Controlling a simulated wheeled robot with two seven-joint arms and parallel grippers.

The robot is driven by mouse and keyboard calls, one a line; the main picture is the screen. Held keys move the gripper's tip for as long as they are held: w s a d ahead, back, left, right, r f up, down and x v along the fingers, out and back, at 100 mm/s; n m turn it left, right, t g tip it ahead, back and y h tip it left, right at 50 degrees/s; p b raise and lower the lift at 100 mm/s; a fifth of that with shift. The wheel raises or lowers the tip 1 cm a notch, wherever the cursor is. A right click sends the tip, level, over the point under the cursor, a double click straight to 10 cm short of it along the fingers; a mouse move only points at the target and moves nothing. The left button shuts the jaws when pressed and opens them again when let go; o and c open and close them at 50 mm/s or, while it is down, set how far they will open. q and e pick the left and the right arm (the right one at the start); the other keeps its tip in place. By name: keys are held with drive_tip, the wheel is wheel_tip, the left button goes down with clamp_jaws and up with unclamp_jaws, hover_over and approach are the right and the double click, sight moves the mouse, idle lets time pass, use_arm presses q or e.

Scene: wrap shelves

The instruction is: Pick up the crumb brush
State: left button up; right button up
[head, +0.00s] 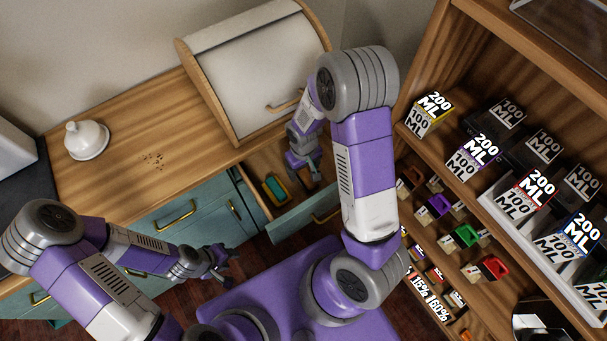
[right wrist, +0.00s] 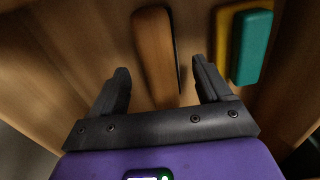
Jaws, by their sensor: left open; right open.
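A wooden bar with a dark side, which looks like the crumb brush (right wrist: 155,55), lies in the open drawer (head: 312,215). In the right wrist view it lies ahead, between the lines of the two fingers, and nothing is gripped. My right gripper (head: 308,176) is open and points down into the drawer; in the right wrist view its fingers (right wrist: 162,90) are apart. In the head view I cannot make out the brush near the gripper. My left gripper (head: 228,262) is open and empty, in front of the teal cabinet.
A yellow and teal sponge (head: 274,190) lies in the drawer, left of my right gripper. Dark crumbs (head: 154,161) lie on the wooden counter (head: 110,190), near a white domed dish (head: 86,139). A bread box (head: 255,70) stands behind the drawer. Shelves of boxes (head: 480,150) stand at right.

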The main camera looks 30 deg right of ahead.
wheel_tip(320, 180, down, 2)
drive_tip(key=shift+f, duration=0.25)
drive_tip(key=shift+c, duration=0.5)
drive_tip(key=c, duration=1.1)
drive_tip(key=shift+o, duration=0.2)
drive_tip(key=shift+r, duration=0.1)
wheel_tip(320, 180, up, 18)
drive_tip(key=p, duration=0.5)
drive_tip(key=shift+p, duration=0.35)
